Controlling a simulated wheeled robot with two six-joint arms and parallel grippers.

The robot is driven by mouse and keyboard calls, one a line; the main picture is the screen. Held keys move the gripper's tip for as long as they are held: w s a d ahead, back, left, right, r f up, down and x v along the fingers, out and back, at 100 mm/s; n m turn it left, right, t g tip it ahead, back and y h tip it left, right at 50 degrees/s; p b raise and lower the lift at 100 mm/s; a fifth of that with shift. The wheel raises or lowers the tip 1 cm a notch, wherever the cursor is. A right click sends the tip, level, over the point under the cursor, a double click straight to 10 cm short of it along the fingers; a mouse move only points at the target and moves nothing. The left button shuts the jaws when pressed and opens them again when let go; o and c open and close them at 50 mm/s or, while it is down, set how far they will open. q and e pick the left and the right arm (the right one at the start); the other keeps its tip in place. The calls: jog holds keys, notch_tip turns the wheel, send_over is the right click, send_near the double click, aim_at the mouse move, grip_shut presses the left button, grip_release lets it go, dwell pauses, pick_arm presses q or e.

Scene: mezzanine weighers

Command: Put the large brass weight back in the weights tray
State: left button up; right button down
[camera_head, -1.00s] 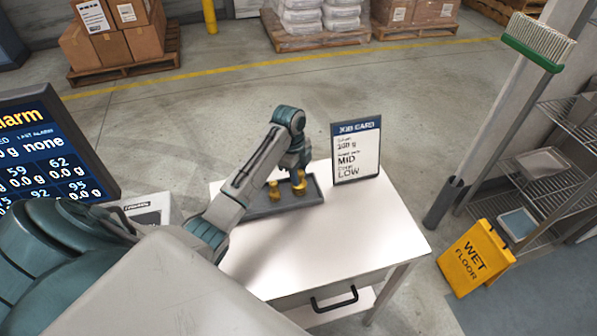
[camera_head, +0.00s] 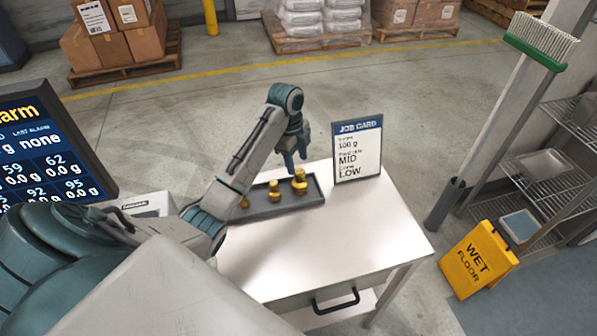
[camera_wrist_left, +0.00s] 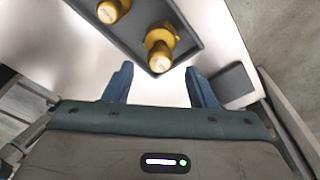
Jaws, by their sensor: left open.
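The dark grey weights tray (camera_head: 285,207) lies on the white table, with brass weights standing in it. The large brass weight (camera_head: 300,182) stands upright at the tray's right end. A smaller brass weight (camera_head: 275,191) stands to its left, and another (camera_head: 245,201) shows partly behind my arm. My left gripper (camera_head: 291,165) is open and empty, just above and beside the large weight. In the left wrist view the large weight (camera_wrist_left: 160,45) stands in the tray (camera_wrist_left: 138,30) beyond my spread fingertips, apart from them. My right gripper is not in view.
A job card (camera_head: 357,150) stands on the table (camera_head: 350,235) just right of the tray. The table's front right is clear. A display screen (camera_head: 45,150) is at the left. A yellow wet-floor sign (camera_head: 477,258) and wire shelves (camera_head: 550,170) are at the right.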

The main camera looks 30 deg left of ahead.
pick_arm(q)
notch_tip(320, 180, up, 6)
jog(key=p, duration=0.4)
jog(key=shift+a+r+p, duration=0.2)
jog(key=shift+a+p, duration=0.1)
jog(key=shift+a, duration=0.15)
jog(key=shift+s, duration=0.1)
jog(key=shift+f, duration=0.1)
